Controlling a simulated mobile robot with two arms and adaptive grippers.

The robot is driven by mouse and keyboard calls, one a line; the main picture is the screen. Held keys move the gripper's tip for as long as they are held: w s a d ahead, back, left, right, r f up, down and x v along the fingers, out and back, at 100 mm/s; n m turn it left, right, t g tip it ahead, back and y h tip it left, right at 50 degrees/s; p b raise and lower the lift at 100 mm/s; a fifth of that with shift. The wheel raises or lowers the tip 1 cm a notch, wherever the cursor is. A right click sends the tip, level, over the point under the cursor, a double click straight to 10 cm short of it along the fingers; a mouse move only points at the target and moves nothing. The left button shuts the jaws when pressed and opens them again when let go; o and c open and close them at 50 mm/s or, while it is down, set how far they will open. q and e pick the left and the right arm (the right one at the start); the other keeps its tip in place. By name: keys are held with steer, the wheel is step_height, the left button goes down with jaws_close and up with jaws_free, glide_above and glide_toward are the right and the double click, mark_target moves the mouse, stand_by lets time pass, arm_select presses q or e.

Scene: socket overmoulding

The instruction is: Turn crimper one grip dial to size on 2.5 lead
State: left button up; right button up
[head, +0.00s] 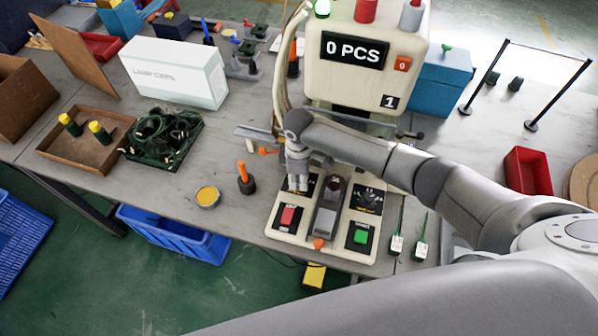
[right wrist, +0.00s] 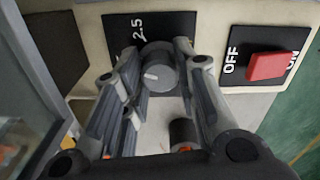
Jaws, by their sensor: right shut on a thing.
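The crimper (head: 345,85) stands at the middle of the bench, its display reading 0 PCS and its counter 1. Its base panel (head: 268,226) carries a red switch (head: 288,216), a green switch (head: 360,236) and a right-hand dial (head: 368,196). My right gripper (head: 298,184) reaches down onto the panel's upper left and hides the dial there. In the right wrist view that grey grip dial (right wrist: 158,70), with a white mark on its face, sits between the shut fingers. A label 2.5 (right wrist: 138,29) shows beside it. My left gripper is not in view.
Two tagged green leads (head: 397,244) lie right of the panel. An orange-handled tool (head: 245,178) and a yellow-filled tin (head: 207,196) stand left of it. A tray of green cables (head: 165,138) and a lamp carton (head: 175,72) are farther left. A red bin (head: 527,172) stands right.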

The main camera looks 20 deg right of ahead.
steer(key=m+p, duration=0.3)
steer(key=m, duration=0.1)
steer(key=shift+r+m, duration=0.15)
steer(key=shift+m, duration=0.15)
steer(key=shift+m+p, duration=1.2)
steer(key=shift+m, duration=0.4)
steer(key=shift+f, duration=0.2)
steer(key=o, duration=1)
steer(key=shift+o, duration=0.2)
steer(key=shift+r, duration=0.15)
step_height(320, 180, up, 12)
